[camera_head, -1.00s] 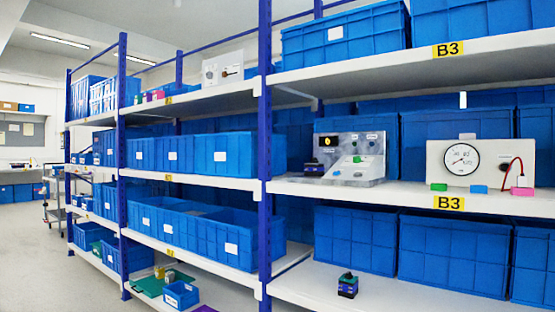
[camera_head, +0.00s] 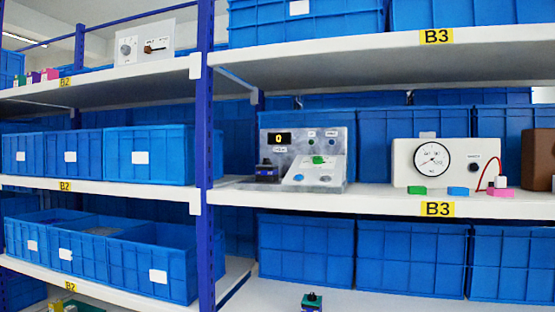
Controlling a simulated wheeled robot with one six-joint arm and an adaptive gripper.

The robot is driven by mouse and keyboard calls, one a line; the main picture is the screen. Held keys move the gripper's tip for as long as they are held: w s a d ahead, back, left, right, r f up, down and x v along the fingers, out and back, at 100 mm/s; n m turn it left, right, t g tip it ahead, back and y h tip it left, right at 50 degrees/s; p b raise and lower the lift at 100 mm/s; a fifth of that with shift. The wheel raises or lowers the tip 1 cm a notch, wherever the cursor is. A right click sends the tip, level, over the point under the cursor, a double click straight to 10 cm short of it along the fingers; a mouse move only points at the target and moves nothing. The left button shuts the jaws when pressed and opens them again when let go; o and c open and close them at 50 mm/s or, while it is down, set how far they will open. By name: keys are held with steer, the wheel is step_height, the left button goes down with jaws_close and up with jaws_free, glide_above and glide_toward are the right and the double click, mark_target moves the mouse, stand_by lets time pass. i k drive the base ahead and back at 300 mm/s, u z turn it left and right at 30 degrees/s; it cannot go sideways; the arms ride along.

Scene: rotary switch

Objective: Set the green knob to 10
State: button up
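A grey speckled control box (camera_head: 337,137) stands on the middle B3 shelf. Its black display (camera_head: 279,138) shows a yellow digit that looks like 0. A small green knob (camera_head: 318,160) sits on the box below the upper row of labels; its pointer setting is too small to read. A small blue-and-black device with a green top (camera_head: 312,300) stands on the lower shelf, cut by the bottom edge of the picture. My gripper is not in view.
A white gauge box (camera_head: 405,165) stands to the right on the same shelf, with green, blue and pink blocks before it. A dark device (camera_head: 266,172) stands at the control box's left. A blue post (camera_head: 205,150) rises farther left. Blue bins fill the shelves behind.

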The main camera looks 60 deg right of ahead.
mark_target(317, 160)
steer(key=z, duration=0.35)
steer(key=i, duration=1)
steer(key=z, duration=0.65)
